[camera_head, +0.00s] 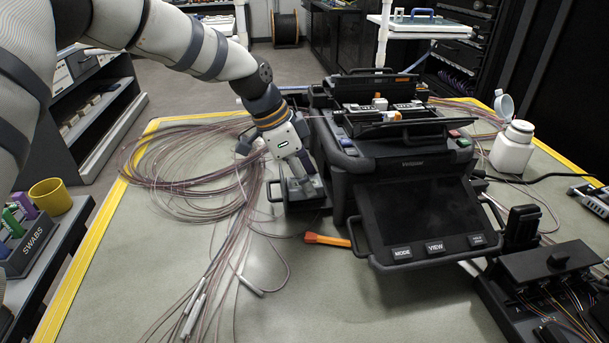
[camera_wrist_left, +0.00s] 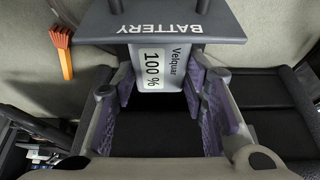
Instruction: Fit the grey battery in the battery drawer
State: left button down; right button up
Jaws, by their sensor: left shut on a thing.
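The grey battery (camera_wrist_left: 165,72), marked "Velquar 100 %", is between the purple finger pads of my left gripper (camera_wrist_left: 170,95) in the left wrist view. My left gripper (camera_head: 303,184) is shut on it and points down over the open battery drawer (camera_head: 308,204) at the left side of the black splicer (camera_head: 350,165). In the left wrist view the drawer's front, marked "BATTERY" (camera_wrist_left: 172,27), is at the top, close to the battery's end. The battery's underside is hidden, so I cannot tell whether it touches the drawer floor. My right gripper is out of view.
An orange-handled brush (camera_head: 328,240) lies in front of the drawer. Coiled fibre cables (camera_head: 190,165) spread over the mat to the left. The splicer's tilted screen (camera_head: 420,213) is to the right. A white bottle (camera_head: 513,148) stands farther right.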

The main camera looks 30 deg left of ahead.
pick_arm(q)
jog(key=shift+f, duration=0.15)
jog(key=c, duration=0.9)
grip_release()
jog(key=v, duration=1.2)
